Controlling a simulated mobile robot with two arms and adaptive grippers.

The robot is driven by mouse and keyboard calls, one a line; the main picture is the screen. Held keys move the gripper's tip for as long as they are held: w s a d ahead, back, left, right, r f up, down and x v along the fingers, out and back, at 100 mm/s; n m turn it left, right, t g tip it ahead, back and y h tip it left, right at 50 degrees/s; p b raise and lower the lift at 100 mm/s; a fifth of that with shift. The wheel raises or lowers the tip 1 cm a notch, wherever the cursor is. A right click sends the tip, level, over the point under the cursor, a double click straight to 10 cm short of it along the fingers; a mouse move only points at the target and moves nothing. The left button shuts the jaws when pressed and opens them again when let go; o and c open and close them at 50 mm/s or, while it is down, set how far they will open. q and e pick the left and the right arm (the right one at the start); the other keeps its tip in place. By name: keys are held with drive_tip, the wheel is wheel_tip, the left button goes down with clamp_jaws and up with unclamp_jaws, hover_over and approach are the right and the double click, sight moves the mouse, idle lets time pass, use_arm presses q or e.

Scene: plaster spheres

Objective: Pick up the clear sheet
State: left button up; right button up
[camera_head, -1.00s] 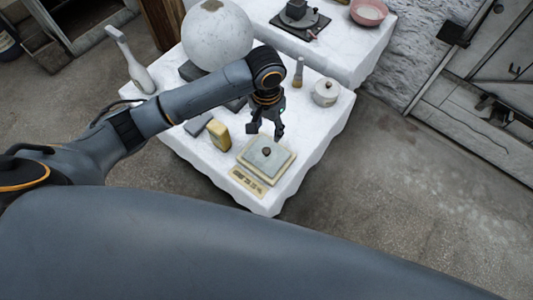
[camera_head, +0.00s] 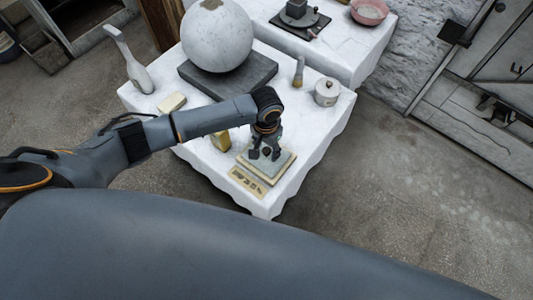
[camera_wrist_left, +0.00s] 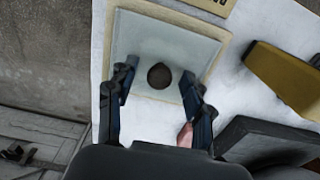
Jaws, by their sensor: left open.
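A pale, glassy clear sheet (camera_head: 281,165) lies flat on a cream-edged base near the front corner of the white table. In the left wrist view, the sheet (camera_wrist_left: 160,35) has a small round dark knob (camera_wrist_left: 159,76) near its middle. My left gripper (camera_head: 265,154) points down over the sheet. Its fingers are open, one on each side of the knob, with visible gaps between. I cannot tell whether the fingertips touch the sheet. My right gripper is not in view.
A yellow block (camera_wrist_left: 285,75) and a dark grey block (camera_wrist_left: 270,142) lie beside the base. A label plate (camera_head: 247,181) lies in front. A large plaster sphere (camera_head: 217,36) rests on a dark slab (camera_head: 262,70). A lidded pot (camera_head: 327,92) stands at right.

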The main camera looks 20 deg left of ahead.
use_arm(q)
drive_tip(key=shift+f, duration=0.45)
drive_tip(key=shift+c, duration=0.2)
clamp_jaws()
